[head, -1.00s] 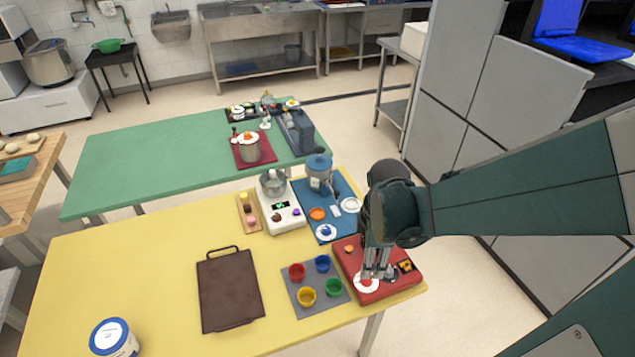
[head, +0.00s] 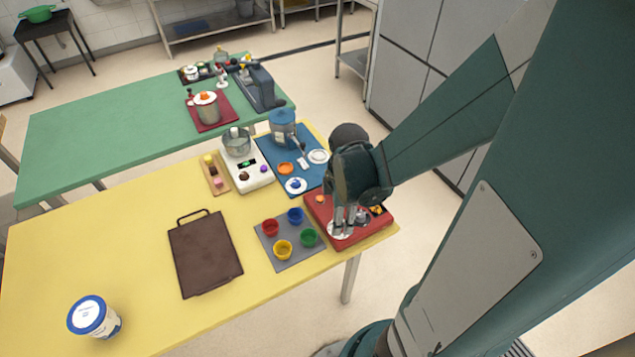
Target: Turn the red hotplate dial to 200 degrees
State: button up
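The red hotplate unit (head: 378,228) sits at the right end of the yellow table. A round white disc (head: 335,233) shows on its top at the front left, and a small orange knob lies further back on it. My gripper (head: 344,226) points down over the white disc, with its fingertips at or just above it. The fingers and arm hide the middle of the unit and any dial under the tips. I cannot tell whether the fingers touch or grip anything, nor read a dial setting.
A grey mat (head: 292,256) with several coloured cups lies just left of the red unit. A blue mat (head: 278,181) with a blue machine and plates is behind it.

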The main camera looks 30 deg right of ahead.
jog(key=shift+f, duration=0.95)
jog(key=c, duration=0.9)
